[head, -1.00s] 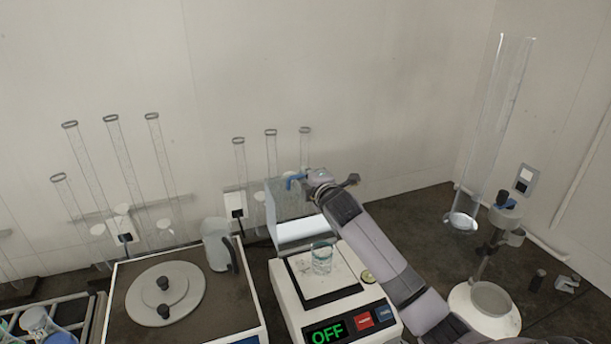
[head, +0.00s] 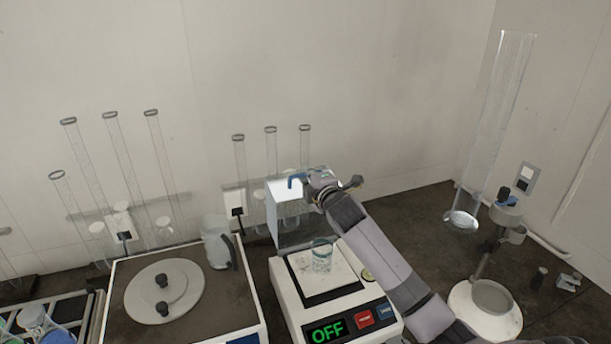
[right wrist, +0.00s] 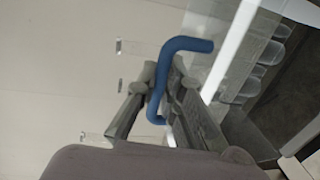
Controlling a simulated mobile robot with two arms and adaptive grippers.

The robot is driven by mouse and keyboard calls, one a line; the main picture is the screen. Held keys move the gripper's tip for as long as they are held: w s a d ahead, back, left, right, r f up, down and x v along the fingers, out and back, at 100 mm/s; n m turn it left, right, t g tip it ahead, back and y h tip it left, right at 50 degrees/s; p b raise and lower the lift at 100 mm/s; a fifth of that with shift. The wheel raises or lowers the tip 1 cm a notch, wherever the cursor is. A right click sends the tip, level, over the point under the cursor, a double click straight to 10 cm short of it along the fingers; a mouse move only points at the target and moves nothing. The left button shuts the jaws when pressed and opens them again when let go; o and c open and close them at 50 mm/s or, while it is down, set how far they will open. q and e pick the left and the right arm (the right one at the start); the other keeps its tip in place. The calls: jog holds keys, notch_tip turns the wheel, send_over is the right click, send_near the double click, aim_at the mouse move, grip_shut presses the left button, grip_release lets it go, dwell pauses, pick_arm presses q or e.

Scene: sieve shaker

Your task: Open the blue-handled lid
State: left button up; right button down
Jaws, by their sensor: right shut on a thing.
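The blue handle (head: 293,181) sits at the top of a pale box-like lid (head: 286,197) behind the balance. The lid has a bright white upper face and a translucent lower part. My right gripper (head: 308,180) comes from the right and is shut on the handle. In the right wrist view, the bent blue handle (right wrist: 186,45) passes between the two fingers (right wrist: 157,103), and its upper end sticks out past them. The bright lid edge (right wrist: 232,45) shows to the right of the handle. My left gripper is not in view.
The balance (head: 289,308), reading OFF, carries a glass beaker (head: 321,256) in front of the lid. A jug (head: 215,245) stands to the left. Tall glass cylinders (head: 131,160) stand behind, and a large tube (head: 497,130) stands at right.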

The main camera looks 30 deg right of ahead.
jog(key=s+a+t+b, duration=0.1)
jog(key=s+t+b, duration=0.2)
jog(key=s+b, duration=0.2)
jog(key=shift+s+a+f+h+b, duration=0.25)
jog(key=shift+s+a+h+b, duration=0.1)
jog(key=shift+s, duration=0.35)
jog(key=c, duration=2)
grip_release()
jog(key=shift+d, duration=0.1)
jog(key=shift+o, duration=0.2)
jog(key=shift+s, duration=0.1)
jog(key=v, duration=1.2)
